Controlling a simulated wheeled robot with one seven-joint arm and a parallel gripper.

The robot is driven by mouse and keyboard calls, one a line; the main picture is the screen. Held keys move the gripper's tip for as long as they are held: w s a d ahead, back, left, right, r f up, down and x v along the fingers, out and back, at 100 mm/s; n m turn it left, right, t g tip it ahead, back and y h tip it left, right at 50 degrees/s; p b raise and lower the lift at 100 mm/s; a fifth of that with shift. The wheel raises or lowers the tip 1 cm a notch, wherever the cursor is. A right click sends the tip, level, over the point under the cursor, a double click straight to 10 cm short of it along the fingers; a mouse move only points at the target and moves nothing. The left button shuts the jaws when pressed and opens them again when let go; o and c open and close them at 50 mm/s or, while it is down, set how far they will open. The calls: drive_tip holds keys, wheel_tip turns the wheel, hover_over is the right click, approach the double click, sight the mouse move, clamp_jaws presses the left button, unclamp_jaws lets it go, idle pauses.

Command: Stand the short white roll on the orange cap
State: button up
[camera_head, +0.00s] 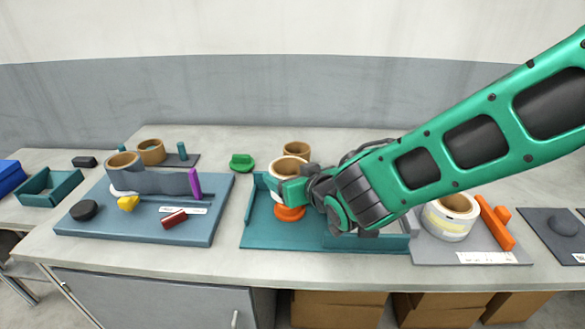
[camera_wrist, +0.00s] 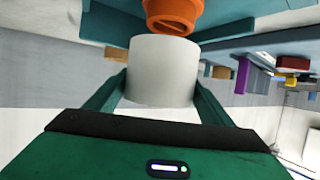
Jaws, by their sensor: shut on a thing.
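The short white roll (camera_head: 277,176), with a brown core, is upright between the fingers of my gripper (camera_head: 288,190). In the wrist view, the roll (camera_wrist: 162,70) fills the space between the two teal fingers, and my gripper (camera_wrist: 158,85) is shut on it. The orange cap (camera_head: 290,213) is directly below the roll in the head view, on the teal tray. The cap (camera_wrist: 173,15) also shows at the roll's end in the wrist view. I cannot tell whether the roll and cap touch.
The teal tray (camera_head: 262,232) has raised walls. Another brown-cored roll (camera_head: 297,148) stands behind. A blue-grey board (camera_head: 140,231) with several small objects is at left. At right are a larger white roll (camera_head: 447,222) and an orange piece (camera_head: 496,223).

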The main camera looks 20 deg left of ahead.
drive_tip(key=shift+f, duration=1.95)
drive_tip(key=shift+s, duration=0.25)
drive_tip(key=shift+f, duration=0.55)
drive_tip(key=o, duration=0.9)
drive_tip(key=shift+o, duration=0.2)
drive_tip(key=shift+d, duration=0.1)
drive_tip(key=v, duration=1.1)
